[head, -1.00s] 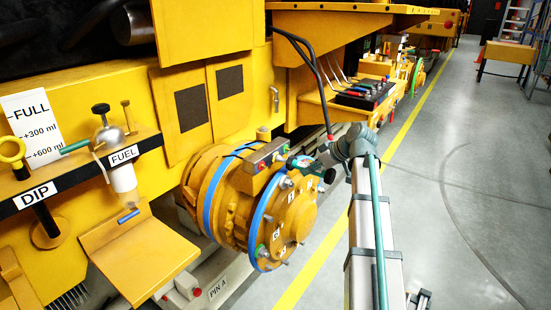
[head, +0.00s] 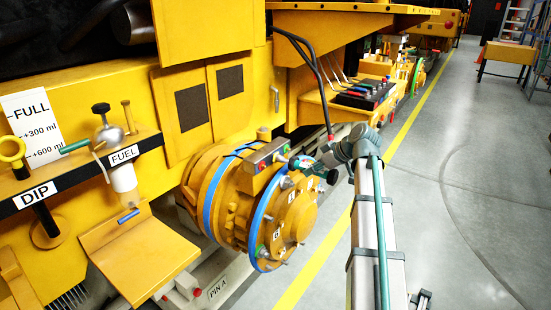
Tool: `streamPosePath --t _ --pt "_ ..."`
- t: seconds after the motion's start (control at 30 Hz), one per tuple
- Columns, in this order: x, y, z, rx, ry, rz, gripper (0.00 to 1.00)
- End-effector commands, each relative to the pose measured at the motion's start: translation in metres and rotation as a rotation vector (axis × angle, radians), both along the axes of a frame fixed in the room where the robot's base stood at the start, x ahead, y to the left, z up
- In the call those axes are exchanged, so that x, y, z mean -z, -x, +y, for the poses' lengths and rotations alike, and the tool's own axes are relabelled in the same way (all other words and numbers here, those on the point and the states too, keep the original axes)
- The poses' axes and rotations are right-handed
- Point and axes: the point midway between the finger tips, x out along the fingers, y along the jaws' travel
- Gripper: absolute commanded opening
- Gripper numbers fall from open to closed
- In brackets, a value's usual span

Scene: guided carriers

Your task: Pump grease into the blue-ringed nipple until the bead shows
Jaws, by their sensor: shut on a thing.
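A yellow round hub (head: 291,225) with two blue bands stands out from the machine's side, left of my arm. Several small metal nipples or studs, one of them a grey stud (head: 286,183), and small lettered labels sit on its face. I cannot tell which nipple has a blue ring, and no grease bead can be made out. My gripper (head: 304,168) is at the hub's upper right edge, small and partly hidden by the wrist. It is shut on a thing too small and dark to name. Whether that thing touches a nipple is unclear.
A grey box with red and green buttons (head: 267,153) sits on top of the hub. A bank of levers (head: 362,95) and a black hose are behind my wrist. A yellow shelf (head: 140,255) juts out at left.

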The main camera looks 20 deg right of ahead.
Motion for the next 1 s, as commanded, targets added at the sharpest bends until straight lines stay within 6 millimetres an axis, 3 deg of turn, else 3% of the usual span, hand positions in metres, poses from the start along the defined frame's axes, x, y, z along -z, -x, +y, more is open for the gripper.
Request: streamPosePath --t 1.0 --pt "-0.001 0.021 -0.017 0.001 -0.001 -0.002 0.00"
